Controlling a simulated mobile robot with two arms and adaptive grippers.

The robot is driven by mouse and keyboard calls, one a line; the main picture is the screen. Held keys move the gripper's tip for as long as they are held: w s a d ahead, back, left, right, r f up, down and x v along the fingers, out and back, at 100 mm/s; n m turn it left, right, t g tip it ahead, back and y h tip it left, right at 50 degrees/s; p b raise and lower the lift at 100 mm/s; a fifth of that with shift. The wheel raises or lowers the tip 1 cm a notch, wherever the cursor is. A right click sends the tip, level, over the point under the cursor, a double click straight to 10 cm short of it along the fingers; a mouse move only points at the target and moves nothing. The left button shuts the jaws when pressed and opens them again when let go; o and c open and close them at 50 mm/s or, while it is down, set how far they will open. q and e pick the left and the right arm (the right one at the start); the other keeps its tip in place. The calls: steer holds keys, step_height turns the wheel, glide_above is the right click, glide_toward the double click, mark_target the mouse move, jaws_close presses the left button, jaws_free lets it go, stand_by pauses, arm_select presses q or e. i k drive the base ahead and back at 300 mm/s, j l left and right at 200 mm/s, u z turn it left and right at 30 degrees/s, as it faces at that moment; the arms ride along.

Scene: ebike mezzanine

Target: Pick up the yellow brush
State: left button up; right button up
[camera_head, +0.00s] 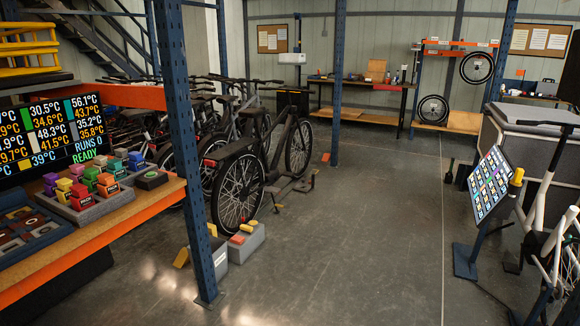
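I cannot make out for sure which thing is the yellow brush. A small yellow piece (181,258) shows by the foot of the blue post, beside a grey bin. Yellow and red items (240,237) sit on top of a grey box (250,247) on the floor. A yellow cylinder-like piece (517,176) stands by the tilted screen at the right. All are too small to tell in detail. Neither of my grippers is in view.
A bench (130,207) at the left holds several coloured blocks, trays and a display (60,130). A blue post (185,150) stands in front. Bikes (240,185) stand behind it. A tilted screen (489,183) and white bike are right. The middle floor (350,240) is clear.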

mark_target(244, 228)
steer(key=i+u, duration=0.15)
steer(key=i, duration=2.35)
